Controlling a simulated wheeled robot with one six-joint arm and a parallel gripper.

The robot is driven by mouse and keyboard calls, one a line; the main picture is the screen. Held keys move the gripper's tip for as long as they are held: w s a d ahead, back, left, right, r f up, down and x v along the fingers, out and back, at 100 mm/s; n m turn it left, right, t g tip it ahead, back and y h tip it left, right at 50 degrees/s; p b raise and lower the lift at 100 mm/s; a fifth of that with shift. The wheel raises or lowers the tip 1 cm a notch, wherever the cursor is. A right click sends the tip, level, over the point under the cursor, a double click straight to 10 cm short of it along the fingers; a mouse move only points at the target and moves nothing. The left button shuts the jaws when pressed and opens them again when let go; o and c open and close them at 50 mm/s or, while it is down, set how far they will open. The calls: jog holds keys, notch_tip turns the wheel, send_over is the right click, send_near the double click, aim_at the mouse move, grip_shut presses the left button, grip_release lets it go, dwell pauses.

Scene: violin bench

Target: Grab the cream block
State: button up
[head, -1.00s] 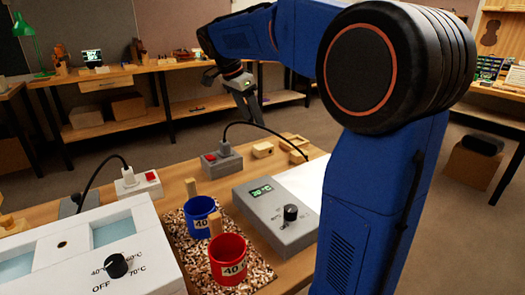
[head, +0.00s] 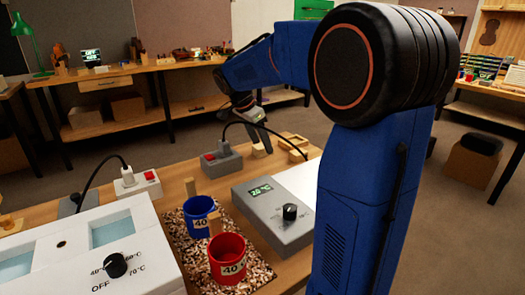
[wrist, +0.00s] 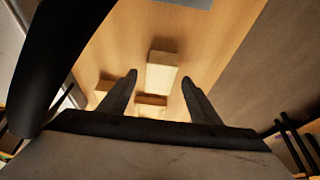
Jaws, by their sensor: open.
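The cream block (wrist: 162,73) is a pale rectangular block on the wooden bench top in the wrist view. It lies ahead of my gripper (wrist: 159,78), between the lines of its two fingertips. My gripper is open, with nothing held between the fingers. In the head view my gripper (head: 262,136) hangs over the far end of the bench, pointing down, close to several pale wooden pieces (head: 297,155). I cannot tell which of these is the cream block there.
Other wooden pieces (wrist: 151,100) lie near the block. A grey switch box (head: 222,159) with a black cable stands left of the pieces. A grey heater with a dial (head: 268,218), a blue cup (head: 199,215) and a red cup (head: 228,262) are nearer.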

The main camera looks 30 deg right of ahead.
jog(key=shift+c, duration=0.6)
jog(key=c, duration=1)
